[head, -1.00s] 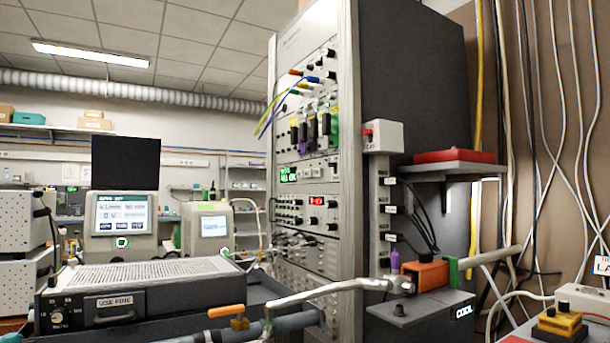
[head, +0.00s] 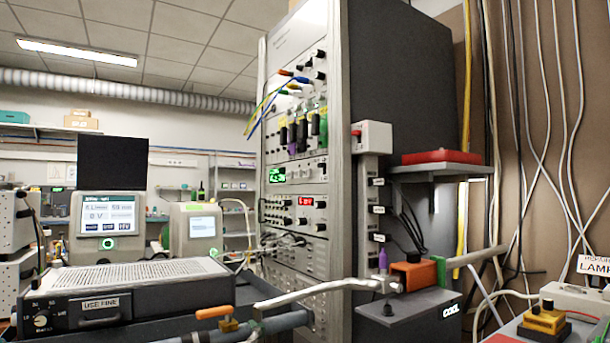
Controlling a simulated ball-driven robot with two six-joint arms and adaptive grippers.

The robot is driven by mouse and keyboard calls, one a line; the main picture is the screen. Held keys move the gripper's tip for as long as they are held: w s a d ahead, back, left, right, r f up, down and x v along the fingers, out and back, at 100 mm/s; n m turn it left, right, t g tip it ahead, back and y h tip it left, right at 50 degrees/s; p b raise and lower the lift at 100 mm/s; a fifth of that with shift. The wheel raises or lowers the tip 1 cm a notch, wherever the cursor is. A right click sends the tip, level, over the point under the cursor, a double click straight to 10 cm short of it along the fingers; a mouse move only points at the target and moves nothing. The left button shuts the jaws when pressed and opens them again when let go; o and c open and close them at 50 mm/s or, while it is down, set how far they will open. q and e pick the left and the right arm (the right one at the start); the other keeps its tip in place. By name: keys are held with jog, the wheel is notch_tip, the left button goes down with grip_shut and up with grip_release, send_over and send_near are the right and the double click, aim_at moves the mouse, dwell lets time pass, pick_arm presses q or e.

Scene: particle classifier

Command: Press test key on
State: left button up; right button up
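No part carries a readable "test key" label, so I cannot tell which one it is. At the lower right, a yellow block with a dark knob (head: 545,317) stands beside a white box (head: 590,298) under a sign reading "LAMP" (head: 594,265), cut by the picture edge. The tall instrument rack (head: 300,170) stands in the middle, with small knobs, a green display (head: 277,175) and a red display (head: 306,202). A white box with a red switch (head: 372,136) is fixed to the rack's right side. Neither of my grippers is in view.
A black unit labelled "USE FINE" (head: 100,303) fills the lower left. A pipe with an orange-handled valve (head: 214,312) and an orange block (head: 414,274) on a grey shelf lie in front of the rack. Cables (head: 560,130) hang on the right wall.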

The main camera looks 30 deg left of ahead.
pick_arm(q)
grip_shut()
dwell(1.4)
